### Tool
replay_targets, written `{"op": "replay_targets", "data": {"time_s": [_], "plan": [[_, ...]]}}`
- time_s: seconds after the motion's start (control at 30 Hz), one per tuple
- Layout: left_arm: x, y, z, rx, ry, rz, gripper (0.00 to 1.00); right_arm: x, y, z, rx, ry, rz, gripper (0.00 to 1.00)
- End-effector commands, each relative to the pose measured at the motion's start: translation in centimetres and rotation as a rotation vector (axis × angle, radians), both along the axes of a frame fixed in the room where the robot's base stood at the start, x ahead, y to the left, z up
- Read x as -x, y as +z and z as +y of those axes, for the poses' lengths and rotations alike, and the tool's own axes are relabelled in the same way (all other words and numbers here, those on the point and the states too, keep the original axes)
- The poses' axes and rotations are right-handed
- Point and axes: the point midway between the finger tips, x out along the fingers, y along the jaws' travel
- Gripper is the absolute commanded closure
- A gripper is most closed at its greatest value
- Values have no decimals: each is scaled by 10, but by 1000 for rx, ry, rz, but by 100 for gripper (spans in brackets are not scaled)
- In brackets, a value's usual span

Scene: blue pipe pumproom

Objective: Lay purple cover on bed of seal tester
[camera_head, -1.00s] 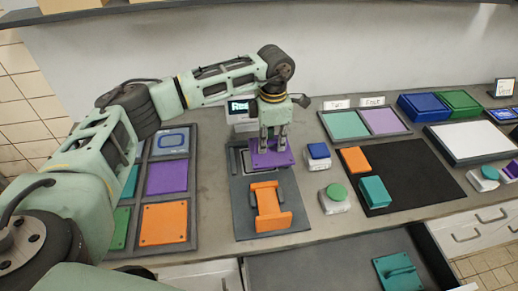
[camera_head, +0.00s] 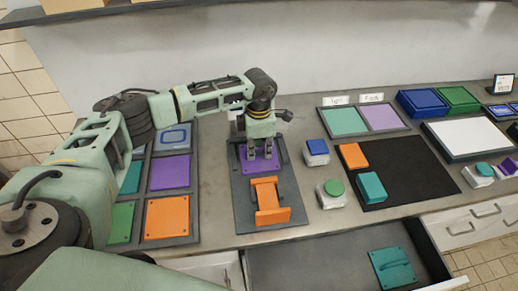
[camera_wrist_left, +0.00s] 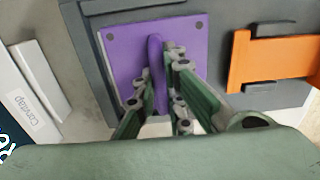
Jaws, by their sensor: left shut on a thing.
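My left gripper (camera_head: 262,154) is shut on the upright handle of a purple cover (camera_head: 246,165). In the left wrist view, the fingers (camera_wrist_left: 165,98) pinch that handle, and the flat square purple plate (camera_wrist_left: 125,60) has small holes at its corners. The cover lies over the back part of the dark grey seal tester (camera_head: 240,205), over its bed, and looks level with it. I cannot tell whether it touches the bed fully. An orange clamp part (camera_head: 268,197) sits on the tester in front of the cover, and also shows in the wrist view (camera_wrist_left: 275,60). My right gripper is not in view.
A tray (camera_head: 196,190) of coloured plates, including another purple one (camera_head: 170,172), stands left. Blue (camera_head: 316,148) and green (camera_head: 331,190) buttons stand right of the tester, beside a black mat (camera_head: 410,160). An open drawer (camera_head: 310,265) juts out below.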

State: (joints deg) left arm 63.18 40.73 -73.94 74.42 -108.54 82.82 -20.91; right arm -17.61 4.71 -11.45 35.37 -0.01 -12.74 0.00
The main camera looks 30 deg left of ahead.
Motion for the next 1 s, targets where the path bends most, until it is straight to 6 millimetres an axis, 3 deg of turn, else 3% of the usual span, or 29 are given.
{"op": "replay_targets", "data": {"time_s": [0.23, 0.63, 0.77, 1.0], "plan": [[0, 0, 0, -1, 0, 1, 72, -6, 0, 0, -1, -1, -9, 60], [-1, 6, 0, 0, 0, -2, 72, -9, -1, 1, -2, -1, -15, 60], [-1, 25, 1, -1, -2, -6, 72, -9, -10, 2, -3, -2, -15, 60], [-2, 78, 0, -1, -2, -6, 72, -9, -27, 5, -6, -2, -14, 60]]}}
